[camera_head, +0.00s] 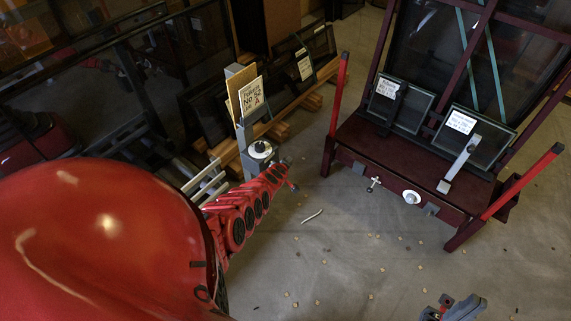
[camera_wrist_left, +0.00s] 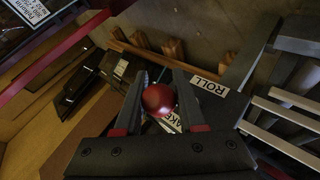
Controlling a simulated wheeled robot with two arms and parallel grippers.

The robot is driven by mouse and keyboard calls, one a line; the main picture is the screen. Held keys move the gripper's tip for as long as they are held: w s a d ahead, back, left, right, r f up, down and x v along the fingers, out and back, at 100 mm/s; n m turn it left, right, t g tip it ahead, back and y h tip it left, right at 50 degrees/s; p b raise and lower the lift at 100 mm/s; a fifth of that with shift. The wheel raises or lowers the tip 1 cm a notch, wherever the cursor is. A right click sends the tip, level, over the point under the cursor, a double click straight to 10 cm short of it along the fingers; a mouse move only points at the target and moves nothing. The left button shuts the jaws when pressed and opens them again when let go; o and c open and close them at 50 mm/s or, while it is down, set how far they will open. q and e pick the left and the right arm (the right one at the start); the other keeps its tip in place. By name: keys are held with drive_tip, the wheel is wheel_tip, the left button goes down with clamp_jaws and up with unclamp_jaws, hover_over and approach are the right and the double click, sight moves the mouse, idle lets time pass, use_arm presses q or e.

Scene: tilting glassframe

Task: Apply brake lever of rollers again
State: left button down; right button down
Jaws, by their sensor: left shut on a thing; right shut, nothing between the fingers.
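The brake lever shows as a round red knob (camera_wrist_left: 158,99) in the left wrist view. My left gripper (camera_wrist_left: 161,82) has one finger on each side of the knob and is shut on it. A white label (camera_wrist_left: 209,87) reading "ROLL" and a second, partly covered label ending in "AKE" are close by on the dark panel. The lever's shaft is hidden. In the head view my red left arm reaches to the grey post (camera_head: 243,130); the knob cannot be made out there. My right gripper (camera_head: 455,308) is at the bottom right edge, shut and empty, away from everything.
A dark red tilting frame (camera_head: 400,155) with glass panes stands at the right, with red-tipped bars (camera_head: 339,95) on its sides. Leaning panes on wooden beams (camera_head: 290,115) stand behind the post. The floor between is mostly clear, with small scattered chips.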

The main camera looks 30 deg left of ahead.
use_arm(q)
drive_tip(key=c, duration=0.5)
unclamp_jaws()
drive_tip(key=shift+r, duration=0.1)
drive_tip(key=p+v, duration=1.7)
drive_tip(key=shift+s+r, duration=0.1)
drive_tip(key=shift+r, duration=0.05)
